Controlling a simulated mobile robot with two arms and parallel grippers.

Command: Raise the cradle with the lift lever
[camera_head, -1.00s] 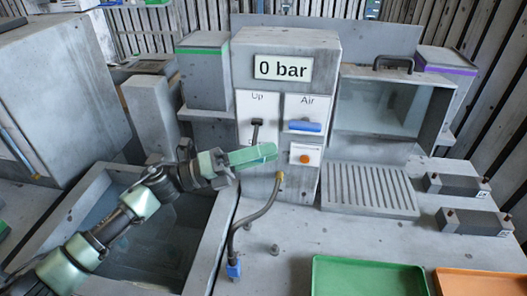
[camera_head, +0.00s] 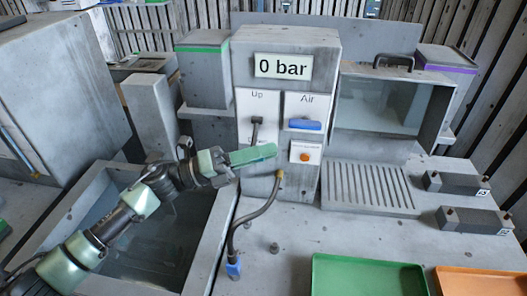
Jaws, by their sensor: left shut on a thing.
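The lift lever (camera_head: 256,129) is a dark handle on a white panel labelled "Up" on the front of the grey control column. Its dark knob stands partway down the panel. A lower label on the panel is partly covered by my left gripper (camera_head: 262,155). The left gripper's green fingers lie close together just below the lever's knob; whether they touch it I cannot tell. What is between the fingers is hidden. The cradle cannot be made out for sure. My right gripper is not in view.
The column (camera_head: 285,46) shows "0 bar". Right of the lever are a blue Air handle (camera_head: 305,125) and an orange button (camera_head: 305,157). A hose (camera_head: 262,212) hangs below. A basin (camera_head: 150,245) lies under my left arm. A green tray (camera_head: 368,278) and an orange tray (camera_head: 480,284) stand in front.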

